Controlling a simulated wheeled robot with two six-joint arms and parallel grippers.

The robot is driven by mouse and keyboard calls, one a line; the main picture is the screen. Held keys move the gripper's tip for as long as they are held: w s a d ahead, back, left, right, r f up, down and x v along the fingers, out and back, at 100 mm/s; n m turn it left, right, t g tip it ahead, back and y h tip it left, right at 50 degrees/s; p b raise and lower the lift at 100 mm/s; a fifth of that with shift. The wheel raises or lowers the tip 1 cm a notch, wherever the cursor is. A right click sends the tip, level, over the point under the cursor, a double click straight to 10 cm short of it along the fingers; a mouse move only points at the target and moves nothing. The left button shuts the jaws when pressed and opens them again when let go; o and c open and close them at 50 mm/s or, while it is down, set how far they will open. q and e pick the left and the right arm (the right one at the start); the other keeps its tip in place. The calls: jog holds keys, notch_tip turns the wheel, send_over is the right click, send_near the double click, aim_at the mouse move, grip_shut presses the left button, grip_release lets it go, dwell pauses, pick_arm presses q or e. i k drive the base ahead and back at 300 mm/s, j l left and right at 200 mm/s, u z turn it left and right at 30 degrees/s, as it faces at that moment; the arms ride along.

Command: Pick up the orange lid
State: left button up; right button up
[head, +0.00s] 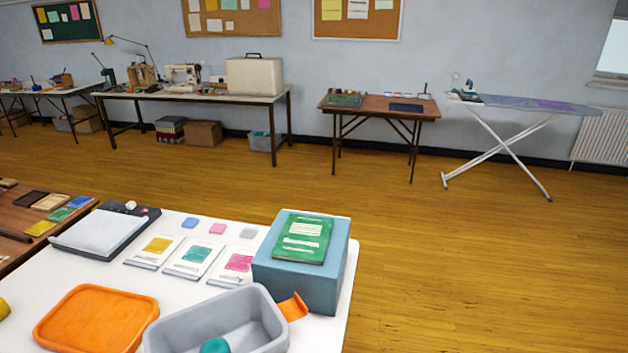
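The orange lid (96,320) lies flat on the white table at the lower left of the head view. It is a rounded rectangle with a raised rim. A grey open container (222,320) stands just right of it, overlapping the lid's right edge in the picture; I cannot tell whether they touch. A teal round item (214,346) sits inside the container, partly cut off by the frame's bottom edge. Neither of my grippers shows in this view.
A blue box (268,272) with a green booklet (302,238) on top stands behind the container. A small orange piece (293,307) juts out at the container's right. Sample cards (194,256) and a grey-topped device (100,234) lie behind the lid. Open floor lies right.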

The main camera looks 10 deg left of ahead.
aim_at(90, 318)
jog(key=u, duration=1.75)
